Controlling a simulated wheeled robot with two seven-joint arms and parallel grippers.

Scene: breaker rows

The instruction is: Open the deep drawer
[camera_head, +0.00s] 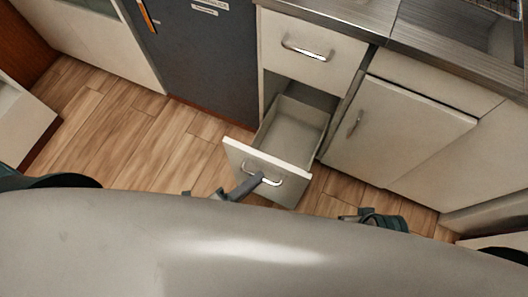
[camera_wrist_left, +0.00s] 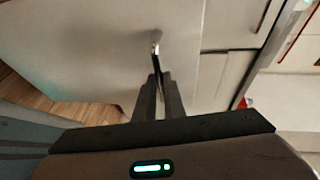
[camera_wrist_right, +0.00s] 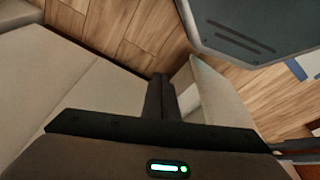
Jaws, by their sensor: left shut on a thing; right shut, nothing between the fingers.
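The deep drawer (camera_head: 294,134) is the lower drawer of the cabinet. It is pulled well out, and its inside looks empty. Its front panel carries a metal bar handle (camera_head: 263,176). My left gripper (camera_head: 258,180) is shut on that handle. In the left wrist view the fingers (camera_wrist_left: 158,84) close on the handle (camera_wrist_left: 155,52), with the pale drawer front behind. My right gripper (camera_wrist_right: 161,84) is shut and empty. In the head view the right arm (camera_head: 380,220) shows only in part, right of the drawer and low, and its fingertips are not clear.
A closed upper drawer (camera_head: 310,55) sits above the open one. A dark appliance front (camera_head: 200,50) is on the left. Wooden floor (camera_head: 120,125) is clear at the left. A metal counter (camera_head: 440,40) runs along the top.

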